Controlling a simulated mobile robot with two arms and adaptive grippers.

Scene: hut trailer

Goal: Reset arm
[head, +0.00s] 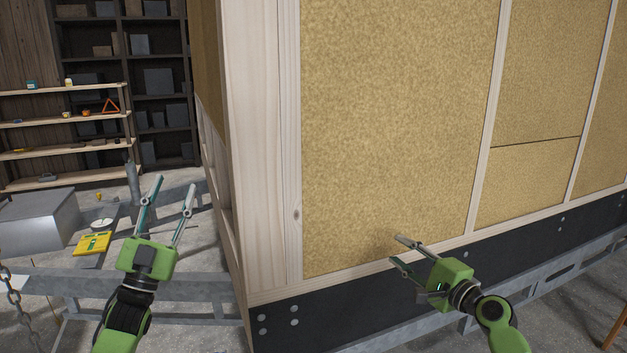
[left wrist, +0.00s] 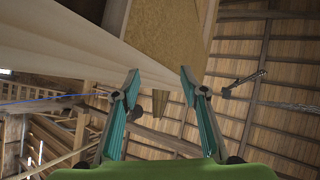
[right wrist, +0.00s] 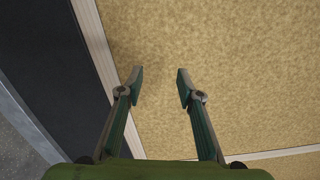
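My left gripper (head: 172,196) is open and empty, with its fingers pointing up, to the left of the wall's corner post in the head view. In the left wrist view its two fingers (left wrist: 160,82) stand apart with nothing between them. My right gripper (head: 398,250) is open and empty in front of the lower part of the panelled wall. In the right wrist view its fingers (right wrist: 158,85) stand apart before the tan panel, with nothing between them. I cannot tell whether the right fingertips touch the wall.
The trailer wall (head: 390,130) with wooden framing fills the middle and right, above a black sill and a metal chassis rail (head: 180,286). Wooden shelves (head: 70,122), a grey box (head: 38,218) and a yellow item (head: 92,243) are at the left. Roof beams show in the left wrist view.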

